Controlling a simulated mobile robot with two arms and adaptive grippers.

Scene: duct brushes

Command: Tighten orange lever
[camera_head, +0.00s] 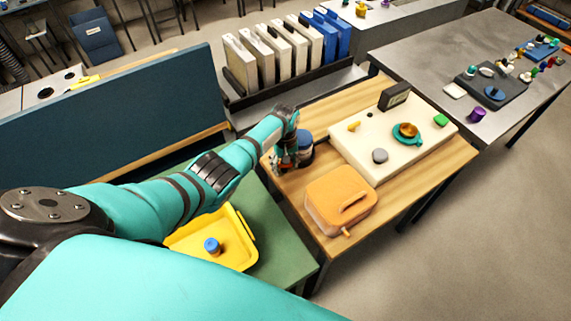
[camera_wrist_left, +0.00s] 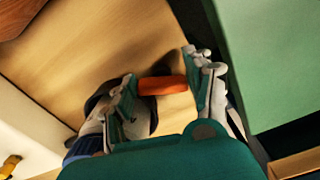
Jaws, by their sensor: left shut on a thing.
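The orange lever (camera_wrist_left: 163,86) shows in the left wrist view as a short orange bar over the wooden table top. My left gripper (camera_wrist_left: 160,86) is shut on it, one finger at each end of the bar. In the head view my left gripper (camera_head: 284,161) is at the left edge of the wooden table, beside a blue and grey cylinder (camera_head: 305,142). The lever is largely hidden by the gripper there, and I cannot tell what its far side joins. My right gripper is not in view.
An orange case (camera_head: 325,207) and a cream panel with knobs (camera_head: 357,156) stand on the wooden table (camera_head: 408,202). A yellow tray (camera_head: 185,240) with a blue-topped piece (camera_head: 212,246) sits on the green table (camera_head: 283,237). Binders (camera_head: 240,64) stand behind.

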